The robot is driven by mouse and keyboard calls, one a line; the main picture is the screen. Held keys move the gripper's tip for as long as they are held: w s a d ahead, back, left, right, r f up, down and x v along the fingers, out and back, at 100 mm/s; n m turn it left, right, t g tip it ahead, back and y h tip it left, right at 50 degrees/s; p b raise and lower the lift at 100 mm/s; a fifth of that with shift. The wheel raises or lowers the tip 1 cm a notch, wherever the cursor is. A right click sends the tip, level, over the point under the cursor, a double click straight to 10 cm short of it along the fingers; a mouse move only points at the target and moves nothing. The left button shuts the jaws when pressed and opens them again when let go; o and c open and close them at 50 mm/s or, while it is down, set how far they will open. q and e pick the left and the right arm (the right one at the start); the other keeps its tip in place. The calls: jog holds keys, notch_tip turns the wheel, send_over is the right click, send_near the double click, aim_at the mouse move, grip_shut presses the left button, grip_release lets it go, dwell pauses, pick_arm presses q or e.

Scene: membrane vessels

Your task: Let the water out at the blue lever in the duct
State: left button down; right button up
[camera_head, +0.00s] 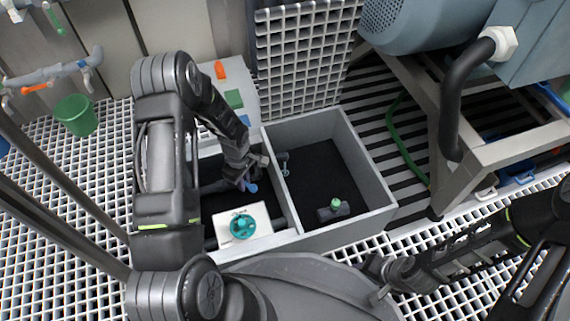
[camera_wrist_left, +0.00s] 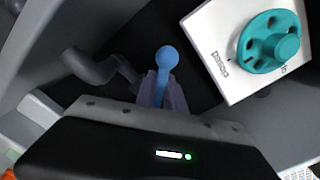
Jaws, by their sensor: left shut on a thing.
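The blue lever (camera_wrist_left: 167,62) stands inside the left compartment of the grey duct (camera_head: 345,120). In the head view its blue tip (camera_head: 252,187) shows just past my left fingers. My left gripper (camera_head: 246,180) reaches down into that compartment and is shut on the lever; in the left wrist view the fingers (camera_wrist_left: 163,92) close around its shaft below the round knob. The lever's base is hidden by the gripper. My right gripper (camera_head: 376,278) is outside the duct at the lower right; its fingers are too small and dark to tell their opening.
A teal handwheel (camera_head: 242,226) on a white plate (camera_head: 262,213) with the word "closed" sits close to the lever. A small green-topped fitting (camera_head: 336,203) is in the right compartment. A divider separates the compartments. A grey machine on a frame (camera_head: 470,150) stands right; a green bucket (camera_head: 75,115) is left.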

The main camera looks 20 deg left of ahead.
pick_arm(q)
jog(key=w+n, duration=0.2)
jog(key=n, duration=0.1)
jog(key=shift+n, duration=0.3)
jog(key=w+n, duration=0.1)
jog(key=n, duration=0.1)
jog(key=w+n, duration=0.1)
jog(key=n, duration=0.1)
jog(key=shift+a, duration=0.35)
jog(key=shift+s, duration=0.1)
dwell(4.5)
